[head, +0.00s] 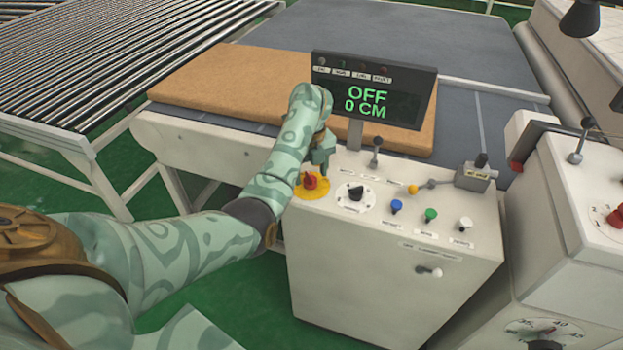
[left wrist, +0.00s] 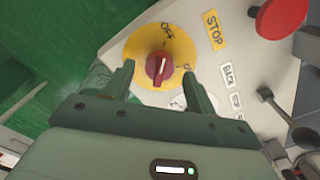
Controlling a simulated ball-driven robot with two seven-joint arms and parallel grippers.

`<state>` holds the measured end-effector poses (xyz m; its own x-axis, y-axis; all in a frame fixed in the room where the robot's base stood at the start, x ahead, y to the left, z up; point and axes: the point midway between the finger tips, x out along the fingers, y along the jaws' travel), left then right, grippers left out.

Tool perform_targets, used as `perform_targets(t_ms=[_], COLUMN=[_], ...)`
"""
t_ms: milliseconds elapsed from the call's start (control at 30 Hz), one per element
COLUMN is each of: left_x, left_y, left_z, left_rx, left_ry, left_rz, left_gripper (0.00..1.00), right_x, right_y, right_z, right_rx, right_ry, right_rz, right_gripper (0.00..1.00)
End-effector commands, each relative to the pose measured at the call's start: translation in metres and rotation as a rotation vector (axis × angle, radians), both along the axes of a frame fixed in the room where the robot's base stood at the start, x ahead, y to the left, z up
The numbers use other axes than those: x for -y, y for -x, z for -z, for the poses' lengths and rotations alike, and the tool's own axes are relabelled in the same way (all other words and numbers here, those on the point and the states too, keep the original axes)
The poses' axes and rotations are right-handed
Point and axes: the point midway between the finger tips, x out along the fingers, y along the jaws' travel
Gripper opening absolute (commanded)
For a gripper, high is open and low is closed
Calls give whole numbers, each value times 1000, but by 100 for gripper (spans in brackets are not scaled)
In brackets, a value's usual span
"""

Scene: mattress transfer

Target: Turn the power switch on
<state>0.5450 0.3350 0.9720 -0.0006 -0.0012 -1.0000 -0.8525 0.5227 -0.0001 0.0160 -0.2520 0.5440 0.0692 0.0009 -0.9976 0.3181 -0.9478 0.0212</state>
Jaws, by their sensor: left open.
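The power switch is a red knob on a yellow disc (left wrist: 138,47) marked OFF, on the light console top. In the head view the red knob (head: 310,182) sits at the console's left corner, just below my left gripper (head: 316,166). In the left wrist view my left gripper (left wrist: 159,72) is open, with one finger on each side of the red knob (left wrist: 155,69); I cannot tell whether they touch it. The knob's white mark appears lined up with OFF. The display (head: 370,92) reads OFF and 0 CM. My right gripper is not in view.
A red round button (left wrist: 281,18) stands near a STOP label. The console (head: 400,262) also carries a black dial (head: 356,192), blue, green and white buttons, and levers. Behind are a brown mattress (head: 232,88) and a roller conveyor (head: 95,55). Another machine (head: 570,200) stands right.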

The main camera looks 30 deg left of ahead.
Motion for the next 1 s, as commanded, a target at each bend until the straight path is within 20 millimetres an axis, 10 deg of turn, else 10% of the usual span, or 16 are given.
perform_targets(t_ms=[367, 567, 1000], left_x=[0, 0, 1], left_y=[0, 0, 0], left_z=[9, 9, 8], left_rx=[1, 1, 0], left_ry=[0, -1, 1], left_rz=[0, 0, 72], left_gripper=[56, 11, 12], right_x=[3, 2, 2], right_y=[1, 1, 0], right_z=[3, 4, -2], right_rx=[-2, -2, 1], right_ry=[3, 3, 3], right_rz=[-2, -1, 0], right_gripper=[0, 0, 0])
